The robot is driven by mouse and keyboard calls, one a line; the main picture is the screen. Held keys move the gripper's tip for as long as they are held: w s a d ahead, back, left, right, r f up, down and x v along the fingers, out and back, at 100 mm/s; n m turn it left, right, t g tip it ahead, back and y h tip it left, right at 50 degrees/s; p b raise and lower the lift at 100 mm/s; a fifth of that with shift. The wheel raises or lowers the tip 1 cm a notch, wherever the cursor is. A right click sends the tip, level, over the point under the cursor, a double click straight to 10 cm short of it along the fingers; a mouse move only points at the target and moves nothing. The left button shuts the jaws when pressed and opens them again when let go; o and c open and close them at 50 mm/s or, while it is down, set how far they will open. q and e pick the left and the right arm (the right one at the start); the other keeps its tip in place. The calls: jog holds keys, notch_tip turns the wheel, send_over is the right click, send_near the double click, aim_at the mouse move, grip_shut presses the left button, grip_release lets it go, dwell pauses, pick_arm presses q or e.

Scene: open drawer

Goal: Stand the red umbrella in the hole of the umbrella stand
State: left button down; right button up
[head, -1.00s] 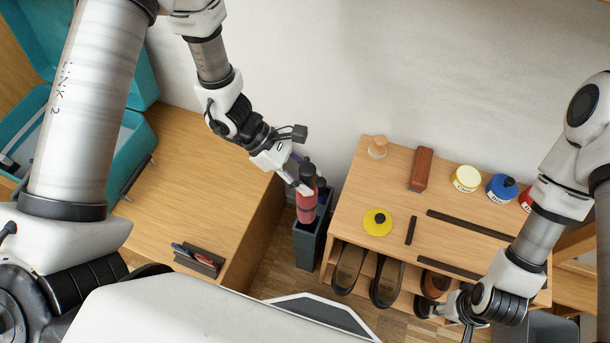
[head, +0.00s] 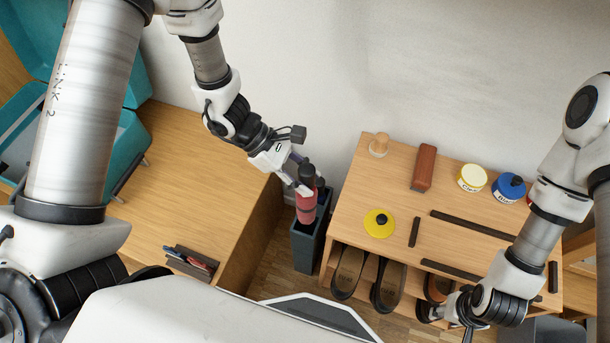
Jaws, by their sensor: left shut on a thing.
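The red umbrella (head: 306,206) has a black handle and is held upright by my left gripper (head: 304,188), which is shut on it near the handle. The dark grey umbrella stand (head: 305,249) is on the floor between the two pieces of furniture. The umbrella is over the stand's top; its lower end is hidden, so I cannot tell how far it is in the hole. My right gripper (head: 463,317) is low at the right, by the shoe rack's front; its fingers are not clear.
A wooden shoe rack (head: 350,205) to the right holds dark shoes (head: 388,284), a red-brown block (head: 423,168), a yellow disc (head: 379,223) and jars (head: 471,178). A wooden cabinet (head: 190,200) is at left, with a pen tray (head: 190,262) and teal case (head: 135,145).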

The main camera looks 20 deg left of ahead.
pick_arm(q)
jog(key=shift+f+b, duration=5.8)
jog(key=shift+f, duration=0.6)
jog(key=c, duration=0.7)
grip_release()
jog(key=v, duration=1.2)
jog(key=shift+s, duration=0.1)
